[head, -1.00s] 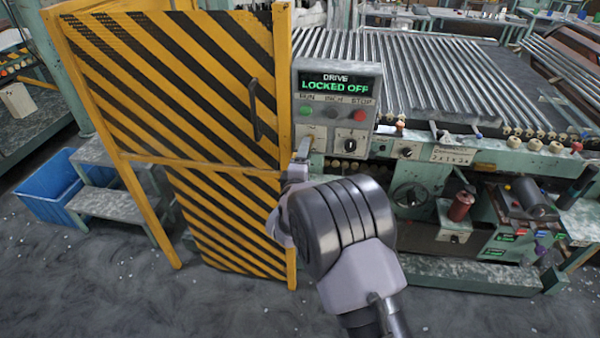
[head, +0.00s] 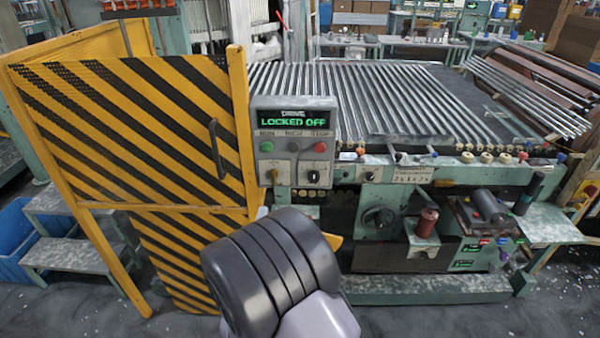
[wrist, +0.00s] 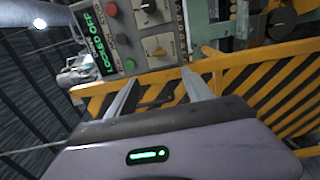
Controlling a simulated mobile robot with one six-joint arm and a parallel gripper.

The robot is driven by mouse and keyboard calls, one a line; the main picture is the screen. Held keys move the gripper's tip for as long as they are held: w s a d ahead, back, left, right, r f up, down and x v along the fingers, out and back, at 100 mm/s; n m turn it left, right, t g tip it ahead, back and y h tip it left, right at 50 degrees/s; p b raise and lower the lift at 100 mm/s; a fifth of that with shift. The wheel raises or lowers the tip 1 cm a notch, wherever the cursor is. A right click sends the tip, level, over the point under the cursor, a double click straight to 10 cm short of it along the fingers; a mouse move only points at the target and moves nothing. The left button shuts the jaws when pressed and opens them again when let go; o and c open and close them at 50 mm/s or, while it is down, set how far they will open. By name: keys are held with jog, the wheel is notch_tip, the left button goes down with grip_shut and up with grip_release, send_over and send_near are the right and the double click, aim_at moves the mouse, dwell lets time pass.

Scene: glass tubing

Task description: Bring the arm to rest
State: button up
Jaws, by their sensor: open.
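My gripper (wrist: 160,84) shows in the wrist view with its two grey fingers spread apart and nothing between them. In that view the fingers point toward the grey control panel (wrist: 127,38) and the striped gate beyond, apart from both as far as I can tell. In the head view the dark, ribbed wrist of my arm (head: 270,270) fills the lower middle and hides the gripper. The control panel (head: 293,158) there reads "DRIVE LOCKED OFF", with a green and a red button.
A yellow and black striped gate (head: 140,135) stands at the left, beside steps (head: 90,225) and a blue bin (head: 15,240). A green machine bed (head: 400,105) carries glass tubes behind the panel. Grey floor (head: 60,315) shows at the lower left.

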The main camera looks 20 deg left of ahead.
jog(key=w+d+r+m+g+b, duration=0.1)
jog(key=d+r+m+g, duration=0.2)
jog(key=d+r+m, duration=0.5)
jog(key=w+d+r+m+g+b, duration=0.1)
jog(key=d+r+m+g, duration=0.15)
jog(key=d+m, duration=0.45)
jog(key=s+d+m+g+h, duration=0.1)
jog(key=s+d+m+g, duration=0.2)
jog(key=s+d, duration=0.6)
jog(key=s+d+m+g+h+b, duration=0.1)
jog(key=s+d+m+g, duration=0.2)
jog(key=s, duration=1.4)
jog(key=d+m, duration=0.4)
jog(key=d, duration=0.2)
jog(key=shift+s+d+f, duration=0.3)
jog(key=shift+f, duration=0.1)
